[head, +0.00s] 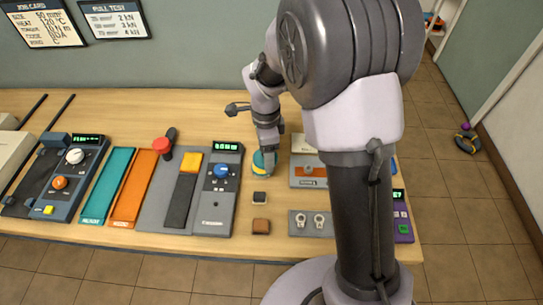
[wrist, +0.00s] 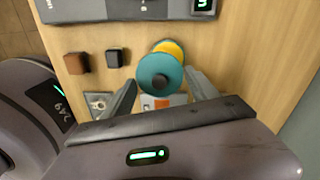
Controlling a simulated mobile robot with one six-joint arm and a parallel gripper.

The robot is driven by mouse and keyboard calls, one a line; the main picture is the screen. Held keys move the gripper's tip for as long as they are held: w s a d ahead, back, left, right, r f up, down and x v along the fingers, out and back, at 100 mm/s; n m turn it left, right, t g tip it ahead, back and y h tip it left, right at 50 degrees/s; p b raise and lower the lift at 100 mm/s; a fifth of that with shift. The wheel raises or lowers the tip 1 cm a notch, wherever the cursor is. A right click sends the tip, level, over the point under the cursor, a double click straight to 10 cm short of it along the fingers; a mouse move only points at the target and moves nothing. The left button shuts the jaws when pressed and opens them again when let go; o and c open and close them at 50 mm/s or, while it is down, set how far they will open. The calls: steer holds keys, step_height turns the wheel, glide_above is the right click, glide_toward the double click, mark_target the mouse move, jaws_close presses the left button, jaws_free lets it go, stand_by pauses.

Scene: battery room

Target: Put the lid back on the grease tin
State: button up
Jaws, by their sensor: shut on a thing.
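The lid (wrist: 160,75) is a round teal disc with a dark knob in its middle. Whether lid and tin touch I cannot tell. In the head view my gripper (head: 268,150) points down at the teal and yellow round shape (head: 258,162) on the bench, partly covering it.
A black block (head: 259,198) and a brown block (head: 261,226) sit close by on the bench (head: 268,100). A grey device with a blue knob (head: 221,171) stands to the left. A grey panel (head: 308,181) lies to the right, partly behind my arm. The bench behind is mostly clear.

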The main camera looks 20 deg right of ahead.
steer(key=shift+w+a+r, duration=0.2)
steer(key=shift+w+r, duration=0.15)
steer(key=shift+w, duration=0.15)
steer(key=shift+w+a+r, duration=0.15)
steer(key=shift+w+r, duration=0.2)
steer(key=shift+w, duration=0.1)
step_height(320, 180, down, 6)
steer(key=b, duration=0.4)
steer(key=shift+f+b, duration=0.1)
steer(key=shift+b, duration=0.3)
steer(key=shift+f+b, duration=0.15)
steer(key=shift+b, duration=0.3)
stand_by(0.5)
steer(key=o, duration=1.5)
steer(key=shift+r+p, duration=2.6)
steer(key=shift+r, duration=1)
